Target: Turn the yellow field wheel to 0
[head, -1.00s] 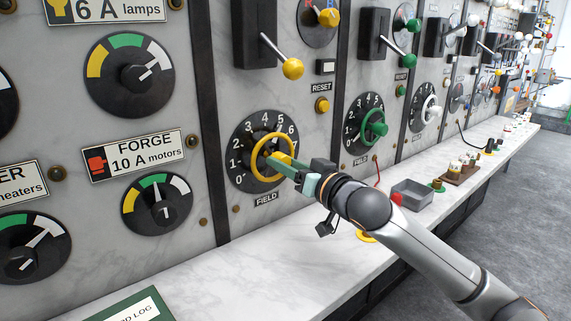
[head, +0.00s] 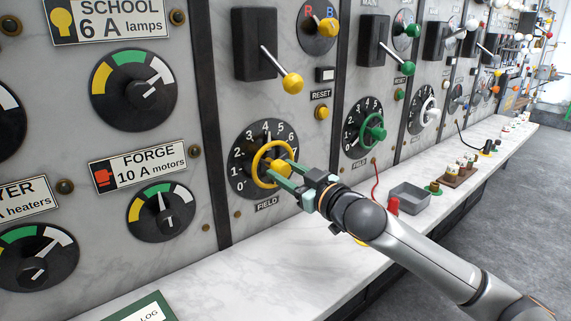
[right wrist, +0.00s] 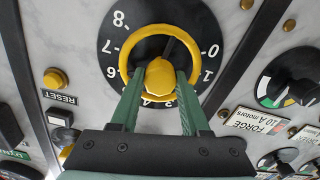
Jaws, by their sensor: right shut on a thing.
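The yellow field wheel (head: 255,166) is a ring with a yellow hub knob, in front of a black numbered dial (head: 237,160) on the marble panel. In the right wrist view the wheel (right wrist: 123,68) shows from close up, with the dial's numbers around it. My right gripper (head: 281,170) is shut on the wheel's knob. Its green fingers sit on either side of the knob in the right wrist view (right wrist: 159,82). Which number the wheel stands at cannot be told clearly. My left gripper is not in view.
A yellow-knobbed lever (head: 292,83) and a yellow reset button (head: 322,112) are above the wheel. A green wheel (head: 373,134) is on the panel to the right. The ledge left of my arm is mostly clear.

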